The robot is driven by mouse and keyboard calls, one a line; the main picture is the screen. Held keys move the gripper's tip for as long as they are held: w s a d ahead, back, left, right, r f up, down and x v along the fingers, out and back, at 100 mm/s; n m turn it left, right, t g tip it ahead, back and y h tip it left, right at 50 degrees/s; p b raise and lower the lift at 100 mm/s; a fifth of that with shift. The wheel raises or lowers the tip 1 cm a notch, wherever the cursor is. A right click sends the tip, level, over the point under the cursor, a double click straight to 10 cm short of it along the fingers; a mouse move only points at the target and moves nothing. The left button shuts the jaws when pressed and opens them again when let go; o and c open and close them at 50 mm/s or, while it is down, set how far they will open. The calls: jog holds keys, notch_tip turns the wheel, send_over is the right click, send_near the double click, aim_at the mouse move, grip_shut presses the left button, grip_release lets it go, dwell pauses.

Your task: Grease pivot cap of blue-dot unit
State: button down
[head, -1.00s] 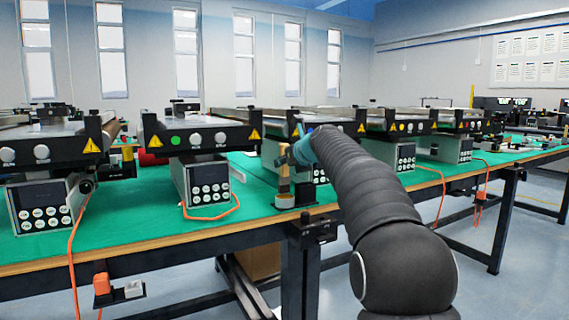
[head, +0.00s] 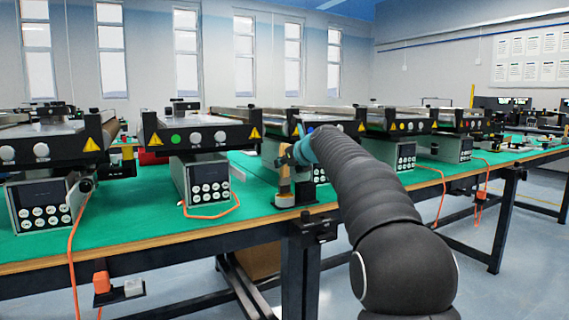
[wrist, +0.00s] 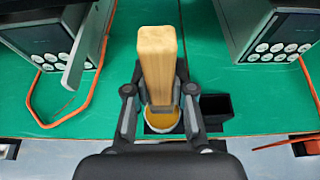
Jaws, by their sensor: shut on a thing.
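My gripper (wrist: 160,105) is shut on a wooden-handled brush (wrist: 157,55), held upright. The brush's lower end is in a small round pot (wrist: 150,128) of amber grease, in the wrist view. In the head view my gripper (head: 284,160) and the brush's wooden handle (head: 284,181) are above the pot (head: 284,201) near the table's front edge. The blue-dot unit (head: 345,127) is behind my gripper, with a blue spot partly hidden by my arm. I cannot make out its pivot cap.
A green-dot conveyor (head: 205,136) stands to the left and a yellow-dot one (head: 400,127) to the right. Orange cables (head: 215,214) lie on the green table (head: 140,215). A dark, empty-looking holder (wrist: 215,106) sits right of the pot.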

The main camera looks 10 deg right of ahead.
aim_at(285, 144)
jog(key=shift+f, duration=0.45)
dwell(0.8)
jog(key=shift+r, duration=0.1)
notch_tip(285, 144, up, 5)
jog(key=p, duration=0.4)
jog(key=shift+f, duration=0.2)
jog(key=shift+r, duration=1.15)
